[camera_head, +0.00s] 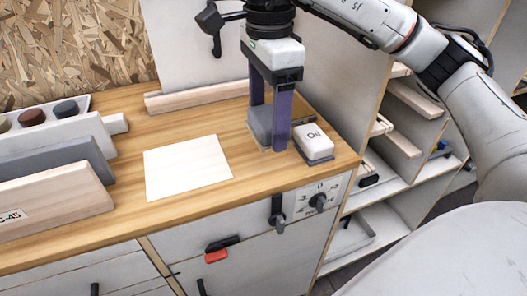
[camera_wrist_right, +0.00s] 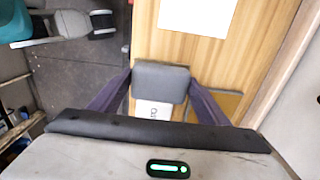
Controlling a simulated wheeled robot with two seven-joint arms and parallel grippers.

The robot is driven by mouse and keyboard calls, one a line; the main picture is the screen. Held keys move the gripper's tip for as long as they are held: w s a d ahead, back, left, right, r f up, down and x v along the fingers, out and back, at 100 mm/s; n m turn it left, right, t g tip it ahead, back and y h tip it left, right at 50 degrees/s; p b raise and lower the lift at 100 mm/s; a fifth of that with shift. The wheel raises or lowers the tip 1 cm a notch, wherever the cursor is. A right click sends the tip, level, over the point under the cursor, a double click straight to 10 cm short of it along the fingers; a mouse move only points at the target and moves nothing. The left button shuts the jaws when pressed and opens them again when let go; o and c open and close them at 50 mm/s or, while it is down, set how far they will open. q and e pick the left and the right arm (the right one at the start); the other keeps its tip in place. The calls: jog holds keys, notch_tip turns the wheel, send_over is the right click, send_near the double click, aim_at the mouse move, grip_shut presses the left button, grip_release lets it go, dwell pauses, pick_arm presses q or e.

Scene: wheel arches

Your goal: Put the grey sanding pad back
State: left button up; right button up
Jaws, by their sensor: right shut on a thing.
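The grey sanding pad (camera_head: 260,122) is a small dark grey block over the right part of the wooden worktop. My right gripper (camera_head: 269,138) points down with its purple fingers on either side of the pad and is shut on it. The pad also shows between the fingers in the right wrist view (camera_wrist_right: 160,80). It is low, at or just above the worktop; I cannot tell whether it touches. My left gripper is not in view.
A white sheet (camera_head: 187,166) lies on the worktop (camera_head: 130,222). Upright boards (camera_head: 50,205) and a tray with round pieces (camera_head: 84,103) stand at the left. A wooden strip (camera_head: 200,96) lies at the back. Open shelves (camera_head: 395,185) are at the right.

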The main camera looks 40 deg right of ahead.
aim_at(267, 162)
notch_tip(267, 162, down, 2)
jog(key=shift+f, duration=2.45)
jog(key=shift+b, duration=0.3)
jog(key=shift+f, duration=0.25)
jog(key=o, duration=1)
jog(key=shift+r, duration=0.1)
